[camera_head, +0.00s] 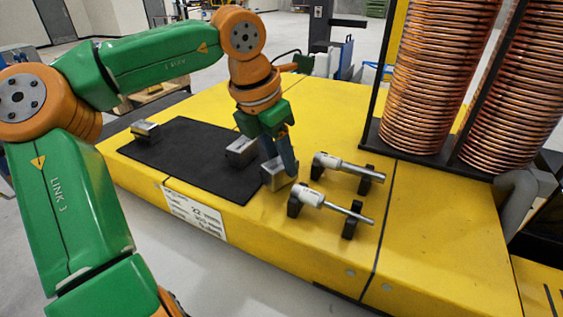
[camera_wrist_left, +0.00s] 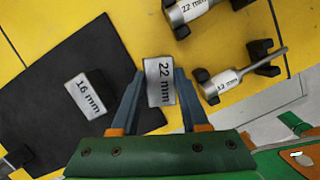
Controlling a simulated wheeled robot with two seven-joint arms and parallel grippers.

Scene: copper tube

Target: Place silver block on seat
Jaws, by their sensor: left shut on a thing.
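My left gripper (camera_head: 281,160) is shut on a silver block labelled 22 mm (camera_wrist_left: 159,82); in the head view this block (camera_head: 278,175) is at the right edge of the black mat (camera_head: 180,160). I cannot tell whether the block touches the surface. A second silver block, labelled 16 mm in the wrist view (camera_wrist_left: 84,94), lies on the mat left of the gripper (camera_head: 241,150). A third block (camera_head: 145,131) stands at the mat's far left. My right gripper is not in view.
Two silver tools on black holders, the rear one (camera_head: 345,168) and the front one (camera_head: 335,207), sit right of the held block. Copper coils (camera_head: 440,80) stand on a black base at the back right. The yellow table (camera_head: 440,220) is clear at the front right.

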